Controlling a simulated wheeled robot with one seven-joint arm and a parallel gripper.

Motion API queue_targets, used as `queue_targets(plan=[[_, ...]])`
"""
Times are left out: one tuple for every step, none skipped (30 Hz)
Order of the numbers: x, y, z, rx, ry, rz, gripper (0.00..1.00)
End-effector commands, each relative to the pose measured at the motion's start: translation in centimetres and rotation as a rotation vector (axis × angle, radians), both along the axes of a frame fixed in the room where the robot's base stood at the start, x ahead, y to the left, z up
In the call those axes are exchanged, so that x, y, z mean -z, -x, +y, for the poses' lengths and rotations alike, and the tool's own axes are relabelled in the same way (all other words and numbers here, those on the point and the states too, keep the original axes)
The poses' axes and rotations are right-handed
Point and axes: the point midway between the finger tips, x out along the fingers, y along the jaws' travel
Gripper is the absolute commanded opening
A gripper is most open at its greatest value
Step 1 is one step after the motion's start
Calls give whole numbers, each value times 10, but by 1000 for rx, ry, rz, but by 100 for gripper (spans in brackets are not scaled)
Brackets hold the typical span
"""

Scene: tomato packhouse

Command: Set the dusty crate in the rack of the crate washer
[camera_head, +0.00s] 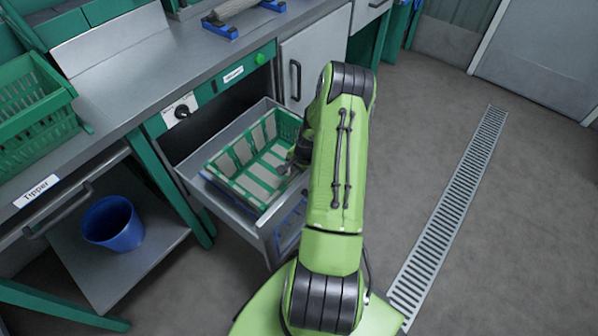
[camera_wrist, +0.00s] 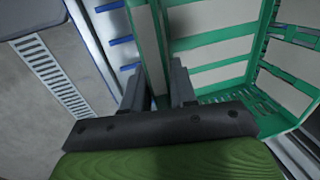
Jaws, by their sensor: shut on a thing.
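The dusty crate (camera_head: 262,168) is green with pale grey dust on its panels, and it is empty. It lies within the pulled-out drawer of the crate washer, open side up. My gripper (camera_head: 293,160) is shut on the crate's near right wall; my arm partly hides this. In the wrist view, my gripper (camera_wrist: 157,78) has a finger on each side of the wall of the crate (camera_wrist: 207,45). The washer's rack shows as blue bars (camera_wrist: 120,41) beside the crate, also blue in the head view (camera_head: 291,226). I cannot tell whether the crate's base touches the rack.
The washer panel has a dial (camera_head: 182,111) and a green light (camera_head: 261,58). Another green crate (camera_head: 38,110) stands on the bench at left. A blue bucket (camera_head: 113,222) sits on the low shelf. The floor around the drain (camera_head: 450,205) at right is clear.

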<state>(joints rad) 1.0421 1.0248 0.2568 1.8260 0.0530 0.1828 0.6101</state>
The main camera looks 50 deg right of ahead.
Motion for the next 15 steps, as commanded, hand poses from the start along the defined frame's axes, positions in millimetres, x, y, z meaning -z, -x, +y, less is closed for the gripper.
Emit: queue_targets(plan=[[0, -1, 0, -1, 1, -2, 0], [1, -1, 0, -1, 0, -2, 0], [1, -1, 0, -1, 0, -2, 0], [2, -1, 0, -1, 0, -2, 0], [2, -1, 0, -1, 0, -2, 0], [3, -1, 0, -1, 0, -2, 0], [3, -1, 0, -1, 0, -2, 28], [3, -1, 0, -1, 0, -2, 33], [3, -1, 0, -1, 0, -2, 39], [3, -1, 0, -1, 0, -2, 43], [3, -1, 0, -1, 0, -1, 48], [3, 0, 0, -1, 0, -1, 54], [3, 0, 0, -1, 0, -1, 56], [3, 0, 0, -1, 0, -1, 56], [3, 0, 0, 0, 0, -1, 56]])
